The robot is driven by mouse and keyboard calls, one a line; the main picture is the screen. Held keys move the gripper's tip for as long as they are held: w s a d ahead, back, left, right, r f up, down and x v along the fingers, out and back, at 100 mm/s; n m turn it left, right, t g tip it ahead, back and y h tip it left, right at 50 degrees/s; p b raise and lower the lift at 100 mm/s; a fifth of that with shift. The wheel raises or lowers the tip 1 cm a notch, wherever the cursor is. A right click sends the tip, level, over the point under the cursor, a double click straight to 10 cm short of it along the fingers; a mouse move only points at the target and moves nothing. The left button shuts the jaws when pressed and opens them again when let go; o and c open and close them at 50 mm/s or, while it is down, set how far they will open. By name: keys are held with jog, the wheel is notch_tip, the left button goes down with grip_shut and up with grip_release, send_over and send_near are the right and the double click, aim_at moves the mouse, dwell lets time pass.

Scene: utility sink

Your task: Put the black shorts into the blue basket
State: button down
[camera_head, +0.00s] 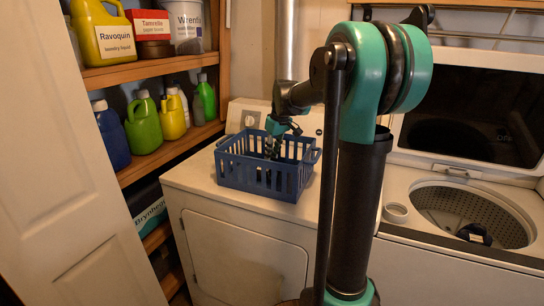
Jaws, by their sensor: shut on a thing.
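The blue basket (232,174) stands upright on the white machine at the centre, with slotted sides and an open top. My gripper (272,150) points down at the basket, its tips at or below the rim level. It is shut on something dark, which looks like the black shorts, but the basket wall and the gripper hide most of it. I cannot tell whether the cloth touches the basket floor. A dark bundle (475,234) with a pale patch lies in the open washer drum at the right; its kind is unclear.
The open washer (450,200) with its raised lid (470,120) is at the right. Shelves at the left hold several bottles, including a green one (143,127). A white door (60,180) stands at the left.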

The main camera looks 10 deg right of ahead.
jog(key=shift+f, duration=0.45)
jog(key=shift+f, duration=0.15)
jog(key=c, duration=1.4)
grip_release()
jog(key=shift+o, duration=0.2)
jog(key=v, duration=1.2)
